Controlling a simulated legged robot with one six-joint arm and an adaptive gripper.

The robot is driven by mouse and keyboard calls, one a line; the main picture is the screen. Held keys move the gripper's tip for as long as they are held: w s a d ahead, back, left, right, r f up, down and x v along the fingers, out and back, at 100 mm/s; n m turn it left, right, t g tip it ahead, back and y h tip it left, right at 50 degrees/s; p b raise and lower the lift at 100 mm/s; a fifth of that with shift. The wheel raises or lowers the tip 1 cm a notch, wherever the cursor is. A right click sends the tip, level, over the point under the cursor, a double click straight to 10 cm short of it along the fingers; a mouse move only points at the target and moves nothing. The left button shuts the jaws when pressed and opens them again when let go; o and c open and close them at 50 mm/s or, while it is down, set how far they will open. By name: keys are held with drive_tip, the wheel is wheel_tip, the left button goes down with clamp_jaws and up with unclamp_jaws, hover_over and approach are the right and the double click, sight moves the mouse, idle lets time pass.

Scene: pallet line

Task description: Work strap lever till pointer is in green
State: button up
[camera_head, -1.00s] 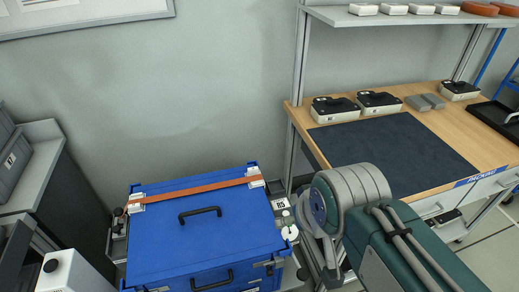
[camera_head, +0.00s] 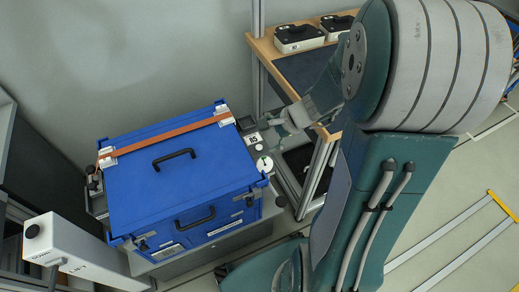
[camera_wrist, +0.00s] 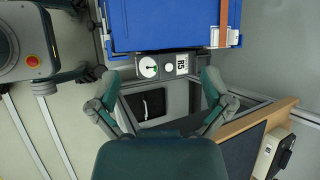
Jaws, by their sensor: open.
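A blue case (camera_head: 185,180) sits on a low stand with an orange strap (camera_head: 165,138) across its far part. At its right side is a small grey unit with an R5 label (camera_head: 253,140) and a round white dial (camera_head: 264,163). The dial (camera_wrist: 148,67) shows a green mark in the wrist view; I cannot tell the pointer from the green zone. My gripper (camera_head: 282,121) is at the right of this unit. In the wrist view my gripper (camera_wrist: 160,76) is open and empty, its fingers on either side of the label and dial. I cannot clearly make out the strap lever.
A workbench (camera_head: 262,48) with boxed devices (camera_head: 298,37) stands close behind and right of my gripper. A dark item (camera_wrist: 147,103) lies below, between the fingers.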

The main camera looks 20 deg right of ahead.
drive_tip(key=d+f+m+t+h, duration=0.1)
drive_tip(key=d+f+m, duration=0.55)
drive_tip(key=f, duration=0.25)
drive_tip(key=d+f+m+t+h, duration=0.1)
drive_tip(key=d+f+m+t, duration=0.1)
drive_tip(key=d+f+m, duration=0.45)
drive_tip(key=s+a+x, duration=0.1)
drive_tip(key=x, duration=1)
drive_tip(key=shift+a+f, duration=0.15)
drive_tip(key=shift+f, duration=0.3)
drive_tip(key=shift+s, duration=0.1)
